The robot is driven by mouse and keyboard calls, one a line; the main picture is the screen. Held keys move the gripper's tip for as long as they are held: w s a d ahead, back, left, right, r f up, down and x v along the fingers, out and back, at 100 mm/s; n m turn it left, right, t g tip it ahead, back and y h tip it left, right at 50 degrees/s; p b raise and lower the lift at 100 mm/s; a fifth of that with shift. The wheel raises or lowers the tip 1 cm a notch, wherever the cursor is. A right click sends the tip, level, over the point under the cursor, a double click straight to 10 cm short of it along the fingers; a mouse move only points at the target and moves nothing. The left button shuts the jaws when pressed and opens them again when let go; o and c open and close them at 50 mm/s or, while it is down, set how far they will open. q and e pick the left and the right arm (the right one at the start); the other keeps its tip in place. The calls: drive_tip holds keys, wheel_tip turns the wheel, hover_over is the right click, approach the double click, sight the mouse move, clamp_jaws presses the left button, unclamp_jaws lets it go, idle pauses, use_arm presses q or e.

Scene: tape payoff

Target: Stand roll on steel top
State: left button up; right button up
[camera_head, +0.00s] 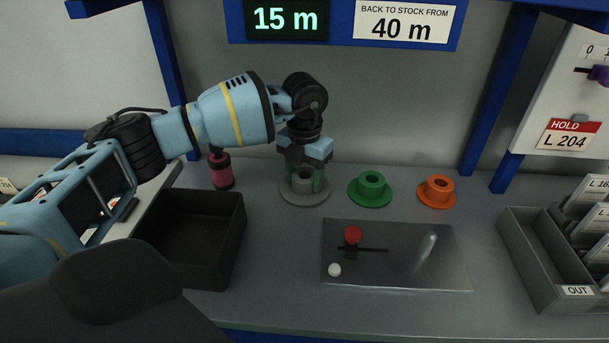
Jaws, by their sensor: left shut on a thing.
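A grey flanged roll (303,199) stands upright on the grey bench top (275,260), behind the steel plate. My left gripper (304,177) points down over it, with its fingers shut around the raised grey hub. The fingers hide part of the hub, and I cannot tell whether the flange is lifted off the bench. The steel plate (440,272) lies in the middle front; a red knob (353,234), a dark slot and a small white ball (334,270) are on its left half. My right gripper is not in view.
A green flanged piece (370,196) and an orange one (436,197) stand right of the grey one. A black open bin (240,235) is at left, with a dark pink spool (221,176) behind it. A grey card tray (528,255) stands at right.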

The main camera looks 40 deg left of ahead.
use_arm(q)
drive_tip(key=shift+f, duration=0.2)
drive_tip(key=o, duration=1)
drive_tip(key=shift+o, duration=0.2)
wheel_tip(320, 180, up, 8)
drive_tip(key=shift+f, duration=0.1)
